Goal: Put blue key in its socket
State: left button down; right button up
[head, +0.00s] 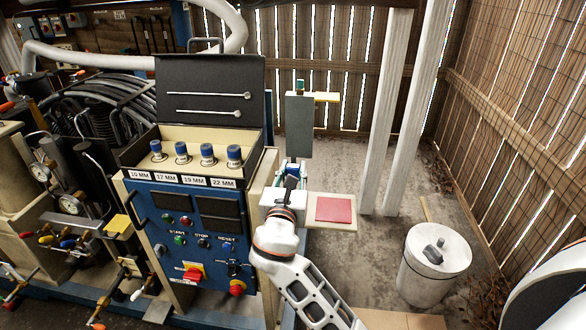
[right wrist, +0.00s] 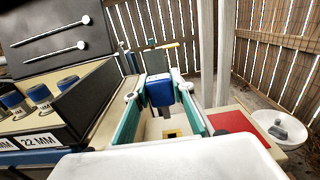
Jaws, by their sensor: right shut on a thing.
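My right gripper (head: 291,174) is over the light-coloured bench right of the blue control panel. In the right wrist view its two green-edged fingers are shut on the blue key (right wrist: 159,92), a blue block between the fingertips. In the head view the key is mostly hidden by the gripper. A small yellow piece with a dark centre (right wrist: 172,133) lies below and nearer, between the fingers; I cannot tell whether it is the key's socket. My left gripper is not in view.
An open toolbox (head: 258,150) holds several blue-topped sockets (head: 207,154) with size labels. A red pad (head: 334,209) lies on the bench to the right. A grey upright plate (head: 299,125) stands behind the gripper. A white drum (head: 433,270) stands on the floor at right.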

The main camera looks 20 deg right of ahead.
jog(key=shift+f+b, duration=0.3)
jog(key=shift+f, duration=0.55)
jog(key=shift+f+b, duration=0.55)
jog(key=shift+f, duration=0.75)
jog(key=shift+p, duration=0.45)
dwell(0.3)
jog(key=shift+p, duration=0.35)
dwell(0.3)
